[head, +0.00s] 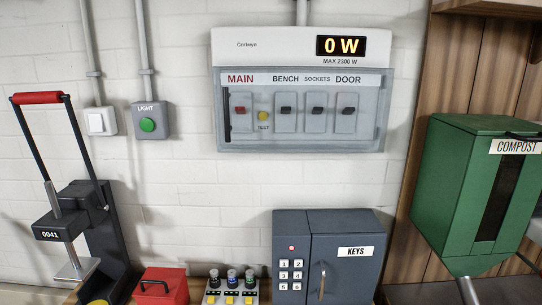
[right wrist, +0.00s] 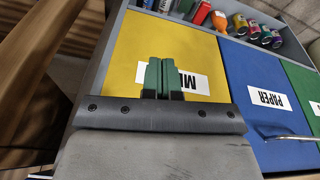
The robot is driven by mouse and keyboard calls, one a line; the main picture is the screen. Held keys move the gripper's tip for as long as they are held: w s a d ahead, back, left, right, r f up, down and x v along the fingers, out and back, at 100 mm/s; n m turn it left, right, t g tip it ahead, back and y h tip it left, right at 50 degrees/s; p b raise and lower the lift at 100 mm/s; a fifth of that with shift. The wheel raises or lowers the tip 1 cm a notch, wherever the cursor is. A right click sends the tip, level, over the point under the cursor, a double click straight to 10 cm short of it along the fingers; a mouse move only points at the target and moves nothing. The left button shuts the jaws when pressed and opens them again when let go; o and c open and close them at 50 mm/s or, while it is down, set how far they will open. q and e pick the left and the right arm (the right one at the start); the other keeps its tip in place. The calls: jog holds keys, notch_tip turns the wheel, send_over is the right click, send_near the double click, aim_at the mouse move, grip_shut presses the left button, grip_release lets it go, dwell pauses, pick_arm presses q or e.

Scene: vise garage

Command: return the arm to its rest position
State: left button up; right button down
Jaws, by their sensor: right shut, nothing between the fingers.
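My right gripper (right wrist: 162,78) shows in the right wrist view. Its two green-tipped fingers are together with nothing between them. It is in front of a yellow panel (right wrist: 122,45) and covers part of that panel's white label. I cannot tell the distance from the fingertips to the panel. No arm or gripper of mine shows in the head view, and the left gripper is in neither view.
Right of the yellow panel are a blue PAPER panel (right wrist: 262,85) with a metal handle and a green panel (right wrist: 303,90). The head view shows a breaker box (head: 302,135), a key cabinet (head: 345,275) and a green compost bin (head: 455,185).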

jog(key=s+d+f, duration=0.1)
jog(key=s+f, duration=0.8)
jog(key=f, duration=0.2)
jog(key=s+d+f+g, duration=0.1)
jog(key=s+d+f, duration=0.1)
jog(key=s+f, duration=0.7)
notch_tip(320, 180, down, 4)
jog(key=shift+s+r+g, duration=0.15)
jog(key=shift+r+g, duration=0.1)
jog(key=shift+g, duration=0.05)
jog(key=shift+d, duration=0.1)
